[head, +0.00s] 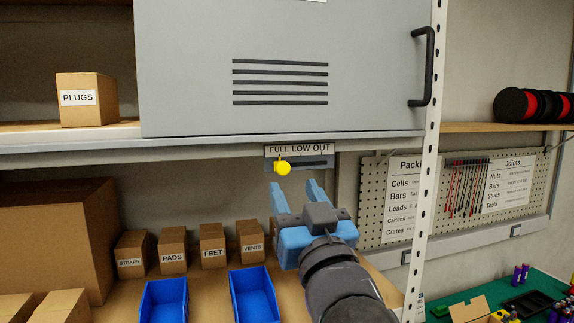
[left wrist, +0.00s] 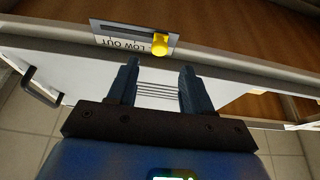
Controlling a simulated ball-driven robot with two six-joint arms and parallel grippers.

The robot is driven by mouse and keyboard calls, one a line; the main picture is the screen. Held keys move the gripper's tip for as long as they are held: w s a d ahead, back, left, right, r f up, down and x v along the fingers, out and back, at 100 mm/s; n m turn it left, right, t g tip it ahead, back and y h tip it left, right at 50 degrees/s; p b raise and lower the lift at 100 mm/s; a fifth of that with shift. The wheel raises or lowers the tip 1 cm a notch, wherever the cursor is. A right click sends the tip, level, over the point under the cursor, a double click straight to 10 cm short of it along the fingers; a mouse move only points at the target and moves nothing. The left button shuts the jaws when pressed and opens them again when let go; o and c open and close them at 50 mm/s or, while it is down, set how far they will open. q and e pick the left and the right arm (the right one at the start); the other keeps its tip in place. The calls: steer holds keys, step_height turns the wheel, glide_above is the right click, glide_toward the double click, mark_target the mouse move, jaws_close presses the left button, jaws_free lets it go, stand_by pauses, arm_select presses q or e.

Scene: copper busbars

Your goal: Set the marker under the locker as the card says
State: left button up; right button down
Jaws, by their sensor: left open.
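The yellow marker (head: 283,168) is a round knob on a dark slot in a small plate (head: 318,162) lettered FULL LOW OUT. It sits at the left end, below FULL. The plate is on the shelf edge under the grey locker (head: 200,50). My left gripper (head: 297,192) is open and empty, with its blue fingers pointing up just below the plate, apart from the marker.
A white perforated post (head: 427,170) stands right of my gripper. Labelled boxes (head: 213,246) and blue bins (head: 254,293) are on the lower shelf. A pegboard (head: 375,190) with lists hangs at right. The space just in front of the plate is clear.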

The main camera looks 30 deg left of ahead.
mark_target(285, 169)
arm_select(q)
steer(key=shift+p+x, duration=1.1)
steer(key=shift+x, duration=1.7)
steer(key=shift+f, duration=0.1)
steer(key=shift+c, duration=0.3)
steer(key=shift+w, duration=0.1)
jaws_close()
